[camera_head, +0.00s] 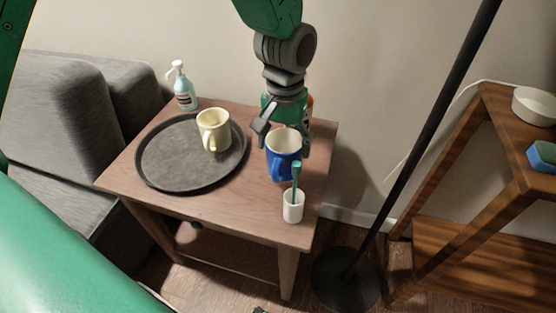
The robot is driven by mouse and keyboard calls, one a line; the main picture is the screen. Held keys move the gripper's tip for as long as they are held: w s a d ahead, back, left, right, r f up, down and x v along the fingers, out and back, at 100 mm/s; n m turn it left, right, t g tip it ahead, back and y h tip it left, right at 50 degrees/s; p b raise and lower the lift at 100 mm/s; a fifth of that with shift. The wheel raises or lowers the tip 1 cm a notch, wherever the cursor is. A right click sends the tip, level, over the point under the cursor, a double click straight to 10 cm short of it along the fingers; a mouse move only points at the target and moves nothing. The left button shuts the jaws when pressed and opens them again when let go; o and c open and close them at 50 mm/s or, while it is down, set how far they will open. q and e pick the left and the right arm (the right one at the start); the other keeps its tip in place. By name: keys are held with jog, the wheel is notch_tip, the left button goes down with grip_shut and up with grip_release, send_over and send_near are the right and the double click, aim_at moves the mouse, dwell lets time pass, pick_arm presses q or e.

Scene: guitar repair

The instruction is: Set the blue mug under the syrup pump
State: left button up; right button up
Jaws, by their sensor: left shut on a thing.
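The blue mug (281,165) with a pale inside is at the right part of the wooden side table. My left gripper (284,138) reaches down from above and is shut on the blue mug near its rim. I cannot tell whether the mug touches the tabletop. A pale blue bottle with a white pump (185,95) stands at the table's back left, well apart from the mug. An orange thing (309,108) shows behind my gripper, mostly hidden; I cannot tell what it is. My right gripper is not in view.
A dark round tray (165,165) holds a cream mug (213,130). A white cup with a teal brush (293,207) stands just in front of the blue mug. A black lamp pole (418,147) rises right of the table (225,205). A wooden shelf (490,125) stands farther right.

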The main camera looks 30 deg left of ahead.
pick_arm(q)
jog(key=shift+d+f, duration=0.15)
jog(key=shift+f, duration=0.75)
jog(key=f, duration=0.1)
jog(key=f+b, duration=0.2)
jog(key=shift+a, duration=0.25)
jog(key=o, duration=1.6)
jog(key=shift+d, duration=0.1)
jog(key=shift+c, duration=0.2)
